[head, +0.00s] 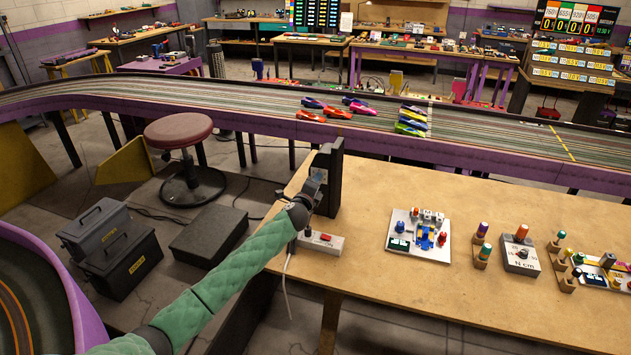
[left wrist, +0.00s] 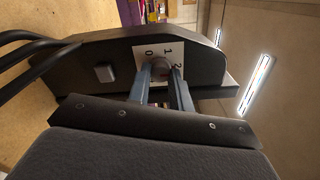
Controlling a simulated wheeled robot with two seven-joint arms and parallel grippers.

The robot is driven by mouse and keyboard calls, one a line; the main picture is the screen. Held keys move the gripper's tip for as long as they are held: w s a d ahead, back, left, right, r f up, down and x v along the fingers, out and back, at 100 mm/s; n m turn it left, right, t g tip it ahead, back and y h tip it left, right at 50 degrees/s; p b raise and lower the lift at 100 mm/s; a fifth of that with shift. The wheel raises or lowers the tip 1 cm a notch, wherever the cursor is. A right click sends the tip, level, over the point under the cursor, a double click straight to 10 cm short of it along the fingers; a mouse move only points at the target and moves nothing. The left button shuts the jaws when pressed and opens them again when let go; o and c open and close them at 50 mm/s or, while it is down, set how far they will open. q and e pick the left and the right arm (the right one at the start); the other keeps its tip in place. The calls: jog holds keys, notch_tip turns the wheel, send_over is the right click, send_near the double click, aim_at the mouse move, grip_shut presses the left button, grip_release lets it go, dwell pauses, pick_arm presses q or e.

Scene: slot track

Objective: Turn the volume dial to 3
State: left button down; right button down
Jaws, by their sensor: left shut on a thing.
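The volume dial (left wrist: 160,67) is a small grey knob on a white plate with the numbers 0, 1 and 2 showing. A 3 is not visible, and I cannot read where the dial points. The plate sits on the face of a black box (left wrist: 210,58), which stands upright at the left end of the wooden table in the head view (head: 331,170). My left gripper (left wrist: 159,73) is shut on the dial, a finger on each side. In the head view my left gripper (head: 316,187) is against the box and the dial is hidden. My right gripper is not in view.
A square grey button (left wrist: 104,73) is beside the dial plate. A power strip (head: 320,242) with a red switch lies close below my left wrist. A board with coloured parts (head: 419,236) and a box with an orange knob (head: 520,253) are farther right. The table's front is clear.

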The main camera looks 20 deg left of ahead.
pick_arm(q)
jog(key=shift+f+m+p, duration=0.1)
jog(key=shift+m+p, duration=2.4)
jog(key=shift+m, duration=3.1)
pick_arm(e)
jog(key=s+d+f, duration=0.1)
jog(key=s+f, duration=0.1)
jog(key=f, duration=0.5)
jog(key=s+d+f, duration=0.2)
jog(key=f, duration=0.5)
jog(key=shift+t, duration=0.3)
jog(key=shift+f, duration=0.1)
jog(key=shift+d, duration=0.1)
pick_arm(q)
jog(key=c, duration=1.3)
grip_release()
jog(key=shift+o, duration=0.2)
jog(key=shift+s, duration=0.1)
jog(key=s+p, duration=0.2)
jog(key=s, duration=0.5)
jog(key=shift+s, duration=0.3)
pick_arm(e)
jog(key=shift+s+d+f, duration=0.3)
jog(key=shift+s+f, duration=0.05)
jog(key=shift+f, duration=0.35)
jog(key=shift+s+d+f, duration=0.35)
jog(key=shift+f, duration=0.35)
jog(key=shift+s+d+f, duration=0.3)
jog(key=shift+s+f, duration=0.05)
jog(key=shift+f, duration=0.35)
